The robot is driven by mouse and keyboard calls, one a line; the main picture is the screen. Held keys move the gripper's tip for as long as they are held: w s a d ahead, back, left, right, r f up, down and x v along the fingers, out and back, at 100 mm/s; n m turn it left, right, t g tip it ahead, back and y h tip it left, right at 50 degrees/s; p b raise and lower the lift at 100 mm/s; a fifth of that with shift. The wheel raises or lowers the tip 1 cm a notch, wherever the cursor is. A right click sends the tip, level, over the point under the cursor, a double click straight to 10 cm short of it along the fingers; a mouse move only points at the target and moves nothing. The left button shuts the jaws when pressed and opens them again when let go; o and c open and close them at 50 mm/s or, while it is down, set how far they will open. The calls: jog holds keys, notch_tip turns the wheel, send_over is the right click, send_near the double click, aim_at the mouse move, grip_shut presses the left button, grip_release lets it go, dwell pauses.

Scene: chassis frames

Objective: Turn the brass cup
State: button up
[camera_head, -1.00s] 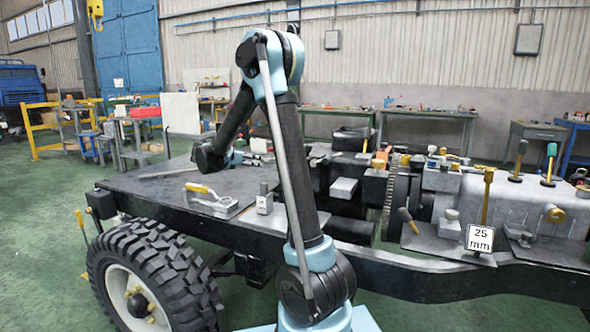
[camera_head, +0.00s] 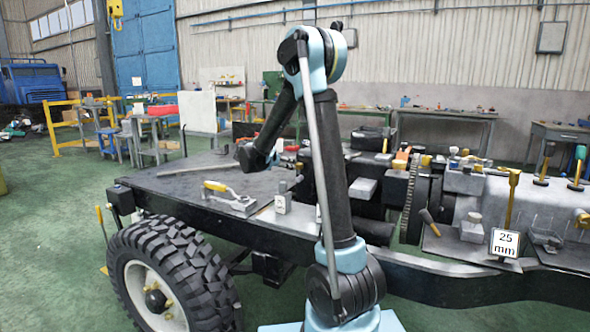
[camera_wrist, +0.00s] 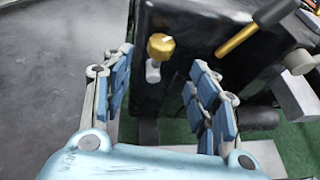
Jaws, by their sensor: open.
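In the wrist view, a brass cup-like piece (camera_wrist: 161,46) with a pale mark sits on a short grey stem against a dark block. My gripper (camera_wrist: 160,64) is open, with its blue padded fingers on either side of the view. The brass piece shows between and beyond the fingertips, with no visible contact. In the head view my arm bends down over the chassis, and its fingers cannot be made out there. I cannot tell which brass part in the head view is this cup.
A brass-coloured handle (camera_wrist: 237,38) slants at the right in the wrist view, near the dark block (camera_wrist: 205,25). A flat chassis deck (camera_head: 185,181) carries a yellow-handled clamp (camera_head: 230,195). A "25 mm" sign (camera_head: 504,243) stands at the right.

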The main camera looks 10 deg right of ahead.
aim_at(296, 166)
jog(key=x, duration=0.8)
jog(key=shift+w+d+f, duration=0.15)
jog(key=shift+w, duration=0.05)
jog(key=c, duration=1.1)
